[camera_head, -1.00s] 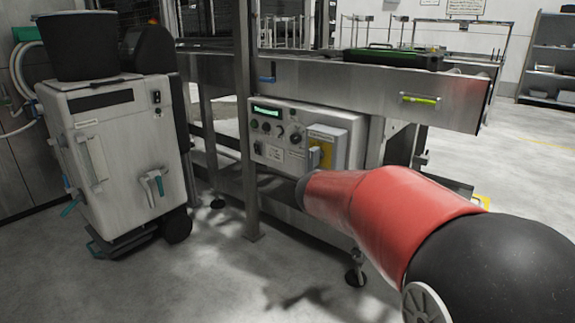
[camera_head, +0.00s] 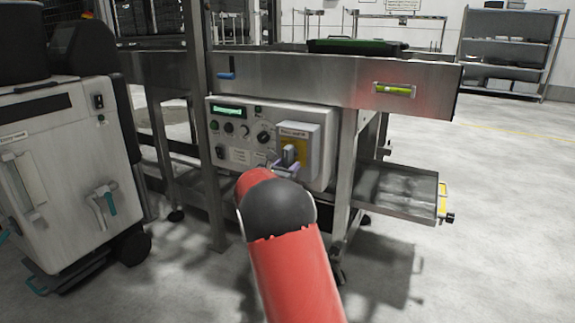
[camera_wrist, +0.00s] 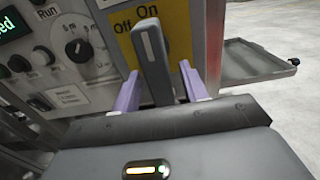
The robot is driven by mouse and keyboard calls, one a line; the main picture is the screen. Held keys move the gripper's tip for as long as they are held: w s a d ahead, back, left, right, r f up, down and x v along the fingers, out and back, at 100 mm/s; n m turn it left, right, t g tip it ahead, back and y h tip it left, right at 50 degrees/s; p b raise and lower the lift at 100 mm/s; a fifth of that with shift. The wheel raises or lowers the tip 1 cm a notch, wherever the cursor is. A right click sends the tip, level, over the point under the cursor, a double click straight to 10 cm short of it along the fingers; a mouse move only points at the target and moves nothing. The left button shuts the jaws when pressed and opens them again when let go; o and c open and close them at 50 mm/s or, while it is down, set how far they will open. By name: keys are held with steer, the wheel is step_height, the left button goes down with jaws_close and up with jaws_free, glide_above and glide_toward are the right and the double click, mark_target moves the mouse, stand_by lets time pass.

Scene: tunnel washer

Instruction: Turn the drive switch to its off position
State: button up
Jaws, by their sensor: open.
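The drive switch is a grey handle (camera_wrist: 152,62) with a white line on a yellow plate (camera_wrist: 187,28) lettered "On" at the top and "Off" to its left. The handle stands roughly upright below "On". In the head view the switch handle (camera_head: 289,154) is on the right of the control panel (camera_head: 236,156). My gripper (camera_wrist: 159,72) is open, with one purple finger on each side of the handle. I cannot tell whether either finger touches it. My gripper also shows in the head view (camera_head: 284,169), just below the switch, partly hidden by my arm.
A dark knob (camera_wrist: 79,48) and buttons sit left of the switch. A steel post (camera_head: 206,150) stands left of the panel, and a tray (camera_head: 398,190) juts out at lower right. A pale cart (camera_head: 75,165) stands at left. The floor at right is clear.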

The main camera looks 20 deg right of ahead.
steer(key=shift+w+d, duration=0.45)
steer(key=shift+d, duration=0.15)
jaws_close()
